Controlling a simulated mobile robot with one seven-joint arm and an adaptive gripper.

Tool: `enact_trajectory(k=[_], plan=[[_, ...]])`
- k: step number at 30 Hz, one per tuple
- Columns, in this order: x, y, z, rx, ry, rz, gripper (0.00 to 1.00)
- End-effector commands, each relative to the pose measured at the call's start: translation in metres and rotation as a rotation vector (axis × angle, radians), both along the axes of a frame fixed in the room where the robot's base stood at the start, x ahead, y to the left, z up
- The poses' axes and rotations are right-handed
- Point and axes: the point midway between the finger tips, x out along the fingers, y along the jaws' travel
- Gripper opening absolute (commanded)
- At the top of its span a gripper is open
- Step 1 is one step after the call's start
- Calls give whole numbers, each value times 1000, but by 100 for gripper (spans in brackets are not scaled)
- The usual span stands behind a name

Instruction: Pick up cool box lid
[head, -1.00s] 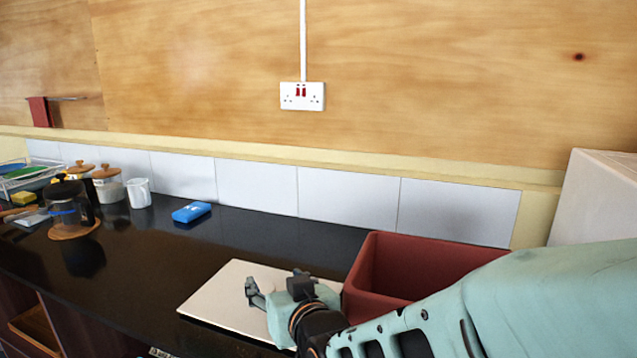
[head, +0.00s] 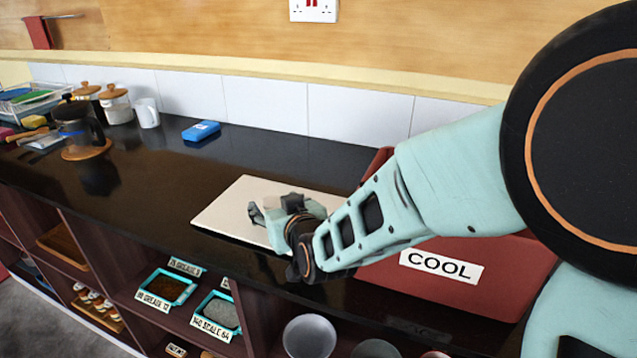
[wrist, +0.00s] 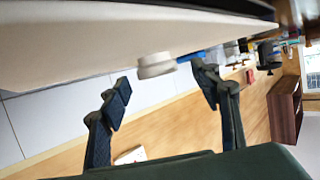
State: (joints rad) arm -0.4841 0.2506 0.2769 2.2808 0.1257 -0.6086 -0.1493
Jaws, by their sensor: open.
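The cool box lid (head: 236,198) is a flat cream panel lying on the black counter, left of the red box marked COOL (head: 455,283). My gripper (head: 268,208) is low over the lid, with its fingers pointing left. In the wrist view the lid's pale surface (wrist: 70,38) fills the top, and a short white round knob (wrist: 155,66) stands out from it. My open gripper (wrist: 162,83) has one finger on each side of the knob, with gaps showing. The knob is hidden in the head view.
A blue block (head: 201,131), a white mug (head: 147,113), jars (head: 117,104) and a coffee pot (head: 79,127) stand farther left. Shelves below hold labelled trays (head: 167,287). A tiled wall (head: 265,101) runs behind. The counter between lid and blue block is clear.

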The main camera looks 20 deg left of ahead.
Motion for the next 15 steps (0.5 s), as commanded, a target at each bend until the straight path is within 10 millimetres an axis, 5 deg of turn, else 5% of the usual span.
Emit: enact_trajectory(k=[15], plan=[[22, 16, -11, 0, 0, -1, 57]])
